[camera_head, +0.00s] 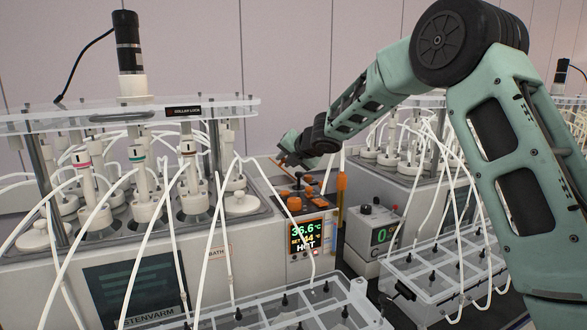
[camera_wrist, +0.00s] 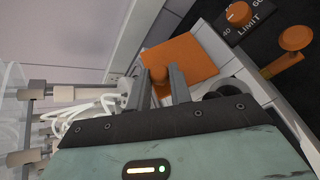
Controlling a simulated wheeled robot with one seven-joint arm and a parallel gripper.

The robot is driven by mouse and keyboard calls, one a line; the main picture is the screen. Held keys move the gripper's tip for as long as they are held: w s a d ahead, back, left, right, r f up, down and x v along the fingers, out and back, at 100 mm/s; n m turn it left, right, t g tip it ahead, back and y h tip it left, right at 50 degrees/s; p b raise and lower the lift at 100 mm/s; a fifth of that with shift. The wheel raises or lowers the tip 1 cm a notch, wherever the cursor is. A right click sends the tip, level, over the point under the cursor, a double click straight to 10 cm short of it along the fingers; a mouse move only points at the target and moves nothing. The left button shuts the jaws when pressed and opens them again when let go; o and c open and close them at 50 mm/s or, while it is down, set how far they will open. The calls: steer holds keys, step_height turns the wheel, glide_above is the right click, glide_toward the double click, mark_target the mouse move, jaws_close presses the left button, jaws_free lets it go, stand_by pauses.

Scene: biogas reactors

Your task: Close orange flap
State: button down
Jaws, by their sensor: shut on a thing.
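The orange flap (camera_wrist: 186,60) is a flat orange panel just beyond my fingertips in the wrist view. A short rounded orange knob (camera_wrist: 158,80) stands at its near edge. My gripper (camera_wrist: 159,86) is shut on this knob, with one dark finger on each side. In the head view my gripper (camera_head: 287,158) is above the back of the control panel beside the left reactor bath. The flap is mostly hidden there by my gripper, and I cannot tell its exact angle.
An orange dial (camera_wrist: 238,14) marked LIMIT and another orange knob (camera_wrist: 295,38) sit right of the flap. Below the panel is a lit display (camera_head: 308,236). An orange upright post (camera_head: 341,198) stands close by. White tubes (camera_head: 225,200) and the left reactor bath (camera_head: 60,270) crowd the left.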

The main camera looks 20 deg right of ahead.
steer(key=a+f+n+h+b, duration=0.1)
steer(key=b, duration=0.1)
steer(key=a+f+n+h+b, duration=0.1)
steer(key=a+b, duration=0.1)
steer(key=shift+f+n+h, duration=0.2)
steer(key=shift+n+h, duration=0.1)
steer(key=shift+h, duration=0.1)
steer(key=shift+a+f+n+h+b, duration=0.3)
steer(key=shift+f+n+h+b, duration=0.25)
steer(key=shift+h+b, duration=0.15)
steer(key=shift+a+f+n+h+b, duration=0.3)
steer(key=shift+f+n+h+b, duration=0.25)
steer(key=shift+b, duration=0.2)
steer(key=c, duration=1.3)
jaws_free()
steer(key=shift+o, duration=0.2)
steer(key=v, duration=1.7)
steer(key=shift+s+a+b, duration=0.15)
steer(key=shift+a+b, duration=0.05)
steer(key=shift+b, duration=0.25)
